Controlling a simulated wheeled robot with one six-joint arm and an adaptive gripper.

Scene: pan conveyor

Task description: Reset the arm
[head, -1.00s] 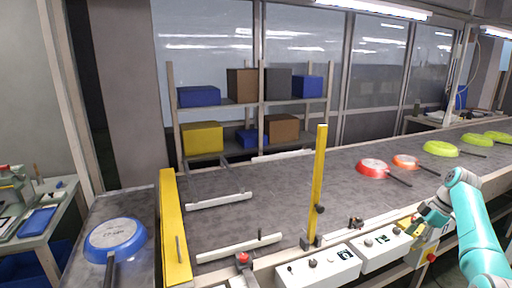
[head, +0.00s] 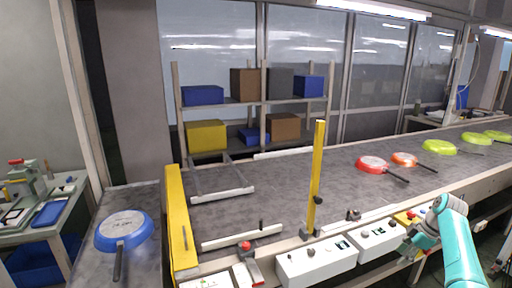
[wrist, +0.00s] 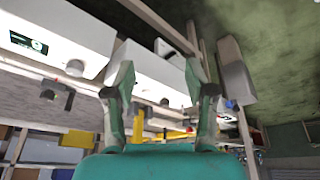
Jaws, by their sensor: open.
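My gripper (head: 408,244) is at the lower right of the head view, at the end of my teal arm, beside the front edge of the conveyor and its control boxes. In the wrist view my gripper (wrist: 168,90) has its two fingers spread apart with nothing between them. The fingers point toward the side of the conveyor. No pan is near the fingers.
The grey conveyor (head: 290,195) carries a red pan (head: 371,163), an orange-red pan (head: 404,159) and several green pans (head: 440,147). A yellow post (head: 316,175) and white control boxes (head: 318,262) stand near my arm.

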